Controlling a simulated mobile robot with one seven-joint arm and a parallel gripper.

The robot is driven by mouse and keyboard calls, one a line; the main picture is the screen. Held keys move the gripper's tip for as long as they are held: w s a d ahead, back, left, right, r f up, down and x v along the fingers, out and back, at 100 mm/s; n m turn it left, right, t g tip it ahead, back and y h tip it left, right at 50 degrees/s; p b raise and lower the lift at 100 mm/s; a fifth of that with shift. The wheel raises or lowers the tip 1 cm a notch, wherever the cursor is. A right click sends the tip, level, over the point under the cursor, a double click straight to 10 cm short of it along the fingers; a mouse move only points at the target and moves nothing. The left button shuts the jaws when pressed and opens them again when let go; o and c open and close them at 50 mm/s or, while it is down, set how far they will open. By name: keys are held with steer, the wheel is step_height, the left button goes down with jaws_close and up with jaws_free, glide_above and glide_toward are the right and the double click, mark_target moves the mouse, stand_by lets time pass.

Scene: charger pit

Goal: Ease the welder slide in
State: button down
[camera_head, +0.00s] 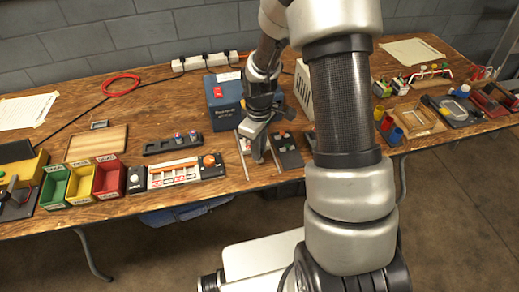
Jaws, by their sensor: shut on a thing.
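My gripper (257,155) points down at the front of the table, in front of a dark blue box (222,112) with a red switch and a pale label on top. My gripper is shut on a small part of a narrow device with light rails (242,160), which looks like the welder slide. The gripper hides most of the held part, and how far in the slide sits cannot be told. A dark panel with small knobs (287,152) stands just to the right of the gripper.
My arm hides the table's middle right. A white power strip (205,61) lies behind the blue box. Left are a panel with orange parts (175,173) and green, yellow and red bins (82,183). A wooden tray (418,120) is at right.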

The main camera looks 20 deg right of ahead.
steer(key=c, duration=1.9)
jaws_free()
step_height(320, 180, up, 18)
steer(key=p, duration=0.3)
steer(key=shift+f, duration=0.25)
